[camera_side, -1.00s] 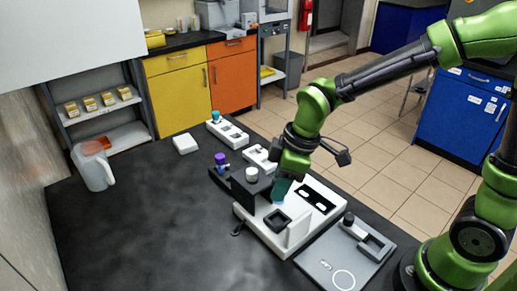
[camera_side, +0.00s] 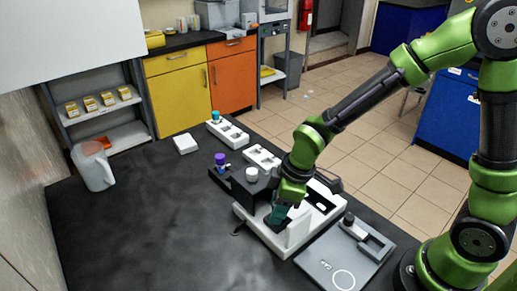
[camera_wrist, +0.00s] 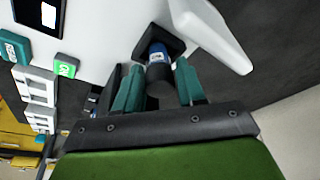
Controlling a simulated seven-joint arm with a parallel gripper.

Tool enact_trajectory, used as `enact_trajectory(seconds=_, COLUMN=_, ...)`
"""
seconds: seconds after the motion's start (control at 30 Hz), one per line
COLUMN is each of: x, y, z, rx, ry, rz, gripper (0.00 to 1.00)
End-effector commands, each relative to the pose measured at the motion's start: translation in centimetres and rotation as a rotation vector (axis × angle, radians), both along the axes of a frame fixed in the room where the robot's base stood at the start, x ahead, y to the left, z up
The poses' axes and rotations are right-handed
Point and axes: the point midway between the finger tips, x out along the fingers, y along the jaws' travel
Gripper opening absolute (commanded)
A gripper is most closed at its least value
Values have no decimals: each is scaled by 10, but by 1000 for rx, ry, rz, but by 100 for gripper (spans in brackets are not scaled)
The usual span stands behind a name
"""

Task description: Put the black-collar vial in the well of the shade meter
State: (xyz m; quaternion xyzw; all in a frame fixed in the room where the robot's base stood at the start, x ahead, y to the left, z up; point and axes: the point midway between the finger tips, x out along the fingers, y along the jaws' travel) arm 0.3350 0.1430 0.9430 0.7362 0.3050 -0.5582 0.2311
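The black-collar vial (camera_wrist: 157,54) shows a blue body with a pale label in the wrist view, its dark collar toward my gripper. My gripper (camera_wrist: 160,80) has one teal finger on each side of the collar and appears shut on it. The vial's far end is at the black square well of the shade meter (camera_wrist: 108,32); I cannot tell how deep it sits. In the side view my gripper (camera_side: 278,214) is low over the white shade meter (camera_side: 247,219), beside its upright white flap, and hides the vial and most of the well.
The white flap (camera_wrist: 212,32) stands close to the right finger. A black block with a white cap (camera_side: 252,174) and a purple-capped vial (camera_side: 220,159) stand to the left. A grey plate (camera_side: 325,262) lies in front.

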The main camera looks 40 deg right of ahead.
Motion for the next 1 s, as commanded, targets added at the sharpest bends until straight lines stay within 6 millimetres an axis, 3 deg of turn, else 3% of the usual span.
enact_trajectory(seconds=0.1, x=0, y=0, z=0, rx=0, ry=0, rz=0, gripper=56)
enact_trajectory(seconds=0.47, x=0, y=-1, z=7, rx=0, ry=-3, rz=-1, gripper=56)
enact_trajectory(seconds=1.0, x=-19, y=-20, z=104, rx=-1, ry=-6, rz=0, gripper=56)
